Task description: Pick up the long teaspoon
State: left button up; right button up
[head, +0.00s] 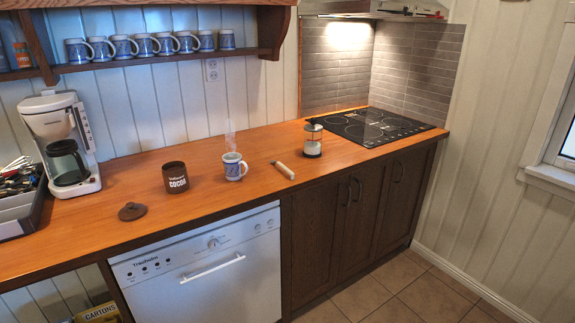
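A dark utensil tray (22,222) stands on the counter at the left edge, partly cut off by the frame. A jumble of metal utensils (18,180) lies in it. They overlap and are too small for me to tell which one is the long teaspoon. Neither of my grippers shows in the head view.
A white coffee maker (52,118) stands just right of the tray. On the wooden counter (130,185) are an open cocoa tin (176,180), its brown lid (132,211), a steaming mug (234,168), a pale stick-like item (284,170) and a glass jar (312,143).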

aim_at(285, 168)
jog(key=i+l+u, duration=0.1)
jog(key=l, duration=0.3)
jog(key=i+l+u, duration=0.1)
jog(key=l, duration=0.35)
jog(key=i+l+u, duration=0.1)
jog(key=i+l, duration=0.15)
jog(key=l, duration=0.15)
jog(key=i+l+u, duration=0.1)
jog(key=l, duration=0.35)
jog(key=i+l+u, duration=0.1)
jog(key=l, duration=0.35)
